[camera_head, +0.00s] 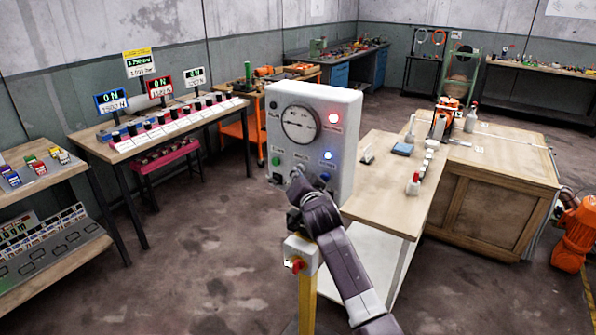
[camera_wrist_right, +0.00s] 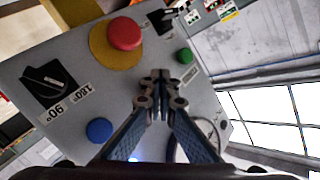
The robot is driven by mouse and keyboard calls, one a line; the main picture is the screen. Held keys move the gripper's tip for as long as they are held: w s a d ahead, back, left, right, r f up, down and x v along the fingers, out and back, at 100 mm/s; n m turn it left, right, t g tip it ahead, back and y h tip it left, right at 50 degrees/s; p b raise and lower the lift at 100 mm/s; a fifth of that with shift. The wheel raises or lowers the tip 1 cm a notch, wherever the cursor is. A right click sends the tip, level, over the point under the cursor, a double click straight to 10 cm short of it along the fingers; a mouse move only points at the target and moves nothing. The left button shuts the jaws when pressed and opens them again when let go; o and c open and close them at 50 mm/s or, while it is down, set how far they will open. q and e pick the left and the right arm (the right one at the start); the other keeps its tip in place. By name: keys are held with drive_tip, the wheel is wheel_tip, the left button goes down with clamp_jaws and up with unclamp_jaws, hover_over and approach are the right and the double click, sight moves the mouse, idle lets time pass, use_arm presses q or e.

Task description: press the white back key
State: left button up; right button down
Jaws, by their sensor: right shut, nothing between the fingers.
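The control box (camera_head: 338,145) is a pale grey panel with a round gauge (camera_head: 300,124). A green key (camera_head: 276,161) sits at its lower left and a blue key (camera_head: 325,177) at its lower right. My right gripper (camera_head: 297,172) is shut and empty, its tips at the panel between these two keys. In the right wrist view the shut fingertips (camera_wrist_right: 160,78) lie between the green key (camera_wrist_right: 185,56) and the blue key (camera_wrist_right: 99,130). I cannot see a white key; the fingers cover that spot. Contact cannot be told. My left gripper is out of view.
The wrist view shows a red mushroom button (camera_wrist_right: 125,33) on yellow and a black rotary switch (camera_wrist_right: 48,83) close by. Red (camera_head: 334,118) and blue (camera_head: 328,155) lamps glow on the panel. A wooden bench (camera_head: 385,190) stands right behind the box.

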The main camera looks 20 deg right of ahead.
drive_tip(key=shift+s+a+p, duration=0.3)
drive_tip(key=shift+s+a, duration=0.3)
drive_tip(key=shift+a, duration=0.05)
drive_tip(key=s+a, duration=0.1)
drive_tip(key=a, duration=0.1)
drive_tip(key=s+a+p, duration=0.1)
drive_tip(key=s+a, duration=0.1)
idle(0.4)
